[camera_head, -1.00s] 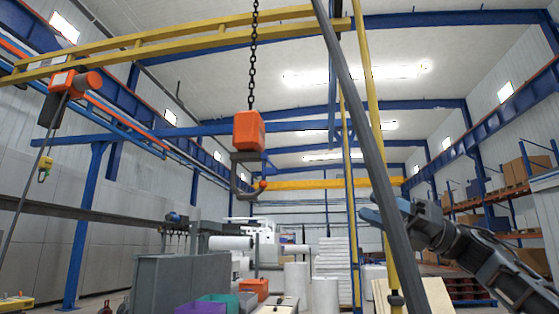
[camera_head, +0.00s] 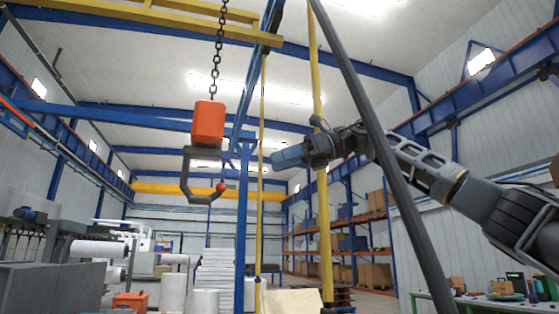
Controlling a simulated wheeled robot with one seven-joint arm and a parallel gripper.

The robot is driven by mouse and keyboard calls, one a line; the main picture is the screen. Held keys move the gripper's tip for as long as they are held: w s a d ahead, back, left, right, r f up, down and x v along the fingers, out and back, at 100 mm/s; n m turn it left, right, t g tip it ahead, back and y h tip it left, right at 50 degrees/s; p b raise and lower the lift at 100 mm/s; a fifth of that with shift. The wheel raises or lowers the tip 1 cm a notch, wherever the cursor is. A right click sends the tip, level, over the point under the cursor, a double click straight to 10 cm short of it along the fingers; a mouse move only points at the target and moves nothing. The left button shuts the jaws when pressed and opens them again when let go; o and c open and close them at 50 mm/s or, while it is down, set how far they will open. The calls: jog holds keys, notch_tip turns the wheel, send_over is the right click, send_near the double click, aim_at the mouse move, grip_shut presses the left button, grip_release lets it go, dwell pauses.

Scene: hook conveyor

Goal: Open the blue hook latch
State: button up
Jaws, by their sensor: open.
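The hook hangs on a black chain in the head view. It has an orange block (camera_head: 207,122) on top and a grey C-shaped hook body (camera_head: 187,175) with a red ball (camera_head: 221,187) at its tip. A small blue piece (camera_head: 228,157), which looks like the latch, shows at the right of the hook's mouth, partly lost against blue beams behind. My gripper (camera_head: 283,157) has blue fingers pointing left towards the hook. It is to the right of the hook and looks apart from it. It is open and empty; the gap between the fingers is hard to see.
A dark slanted pole (camera_head: 370,130) crosses in front of my arm. A yellow upright post (camera_head: 322,200) and a blue column (camera_head: 241,230) stand behind the gripper. White rolls (camera_head: 173,292) and a grey cabinet (camera_head: 45,288) are below left. Shelves with boxes stand at the back right.

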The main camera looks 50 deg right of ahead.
jog(key=x, duration=1)
jog(key=shift+w+a+f, duration=0.1)
dwell(0.3)
